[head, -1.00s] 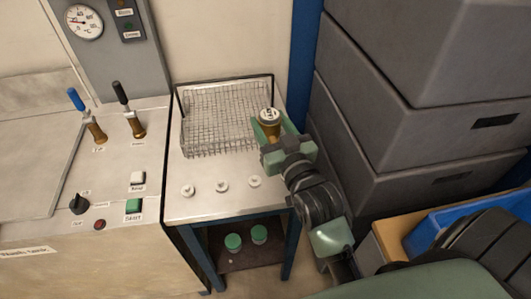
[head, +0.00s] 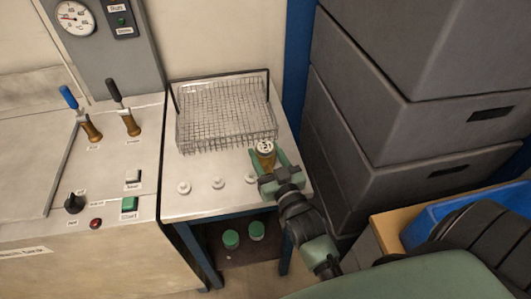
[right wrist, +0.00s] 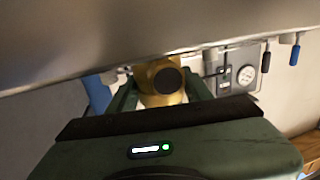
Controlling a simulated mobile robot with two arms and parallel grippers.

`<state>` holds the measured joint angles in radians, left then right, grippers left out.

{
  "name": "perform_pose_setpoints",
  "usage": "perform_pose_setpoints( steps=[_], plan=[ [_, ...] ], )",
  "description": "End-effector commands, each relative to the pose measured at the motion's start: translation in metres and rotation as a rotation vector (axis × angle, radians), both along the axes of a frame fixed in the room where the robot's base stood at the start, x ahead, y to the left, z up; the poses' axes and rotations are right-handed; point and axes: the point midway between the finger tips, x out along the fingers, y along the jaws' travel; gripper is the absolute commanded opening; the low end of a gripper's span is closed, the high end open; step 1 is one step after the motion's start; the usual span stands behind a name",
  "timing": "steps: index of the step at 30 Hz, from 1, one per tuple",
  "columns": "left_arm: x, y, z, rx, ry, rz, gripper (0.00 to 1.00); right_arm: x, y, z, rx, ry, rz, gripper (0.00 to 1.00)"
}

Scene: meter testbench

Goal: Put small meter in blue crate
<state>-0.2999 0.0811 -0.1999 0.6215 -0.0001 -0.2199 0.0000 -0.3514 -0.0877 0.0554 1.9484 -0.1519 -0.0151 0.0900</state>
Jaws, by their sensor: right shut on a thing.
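The small meter (head: 265,148) is a brass body with a white round dial on top. My right gripper (head: 267,158) is shut on it, at the front right corner of the wire basket. In the right wrist view the brass meter (right wrist: 163,78) shows between the green fingers. The blue crate (head: 426,219) is at the lower right, partly hidden by a dark arm part, so its inside is mostly out of sight. My left gripper is not in view.
An empty-looking wire basket (head: 225,115) stands on the metal side table (head: 200,207), with several white knobs in front. Large grey boxes (head: 385,125) are stacked at the right. Green-topped items (head: 231,239) sit on the lower shelf. A test bench stands at the left.

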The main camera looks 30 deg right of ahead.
Motion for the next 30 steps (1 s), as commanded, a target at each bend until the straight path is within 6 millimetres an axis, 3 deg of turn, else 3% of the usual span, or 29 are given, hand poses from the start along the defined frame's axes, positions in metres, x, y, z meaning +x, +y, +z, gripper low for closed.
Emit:
perform_pose_setpoints(
  steps=[5, 6, 8, 9, 20, 23, 30],
  plan=[
    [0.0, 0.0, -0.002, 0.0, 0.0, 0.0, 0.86, 0.001, 0.0, -0.001, 0.001, -0.005, 0.0, 0.0],
    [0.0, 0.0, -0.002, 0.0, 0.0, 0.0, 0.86, 0.0, 0.0, -0.003, 0.001, 0.0, 0.0, 0.52],
    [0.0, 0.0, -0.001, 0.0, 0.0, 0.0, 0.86, 0.0, 0.0, -0.002, 0.0, 0.0, 0.0, 0.69],
    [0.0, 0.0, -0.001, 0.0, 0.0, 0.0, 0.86, 0.0, 0.0, -0.002, 0.0, 0.0, 0.0, 0.72],
    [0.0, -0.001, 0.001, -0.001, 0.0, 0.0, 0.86, -0.001, 0.0, 0.002, 0.0, 0.0, 0.0, 0.72],
    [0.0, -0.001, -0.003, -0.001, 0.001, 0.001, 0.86, -0.013, 0.001, -0.002, 0.0, 0.003, 0.0, 0.72],
    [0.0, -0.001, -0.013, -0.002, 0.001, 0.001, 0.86, -0.062, 0.006, -0.003, 0.002, 0.005, 0.0, 0.72]
  ],
)
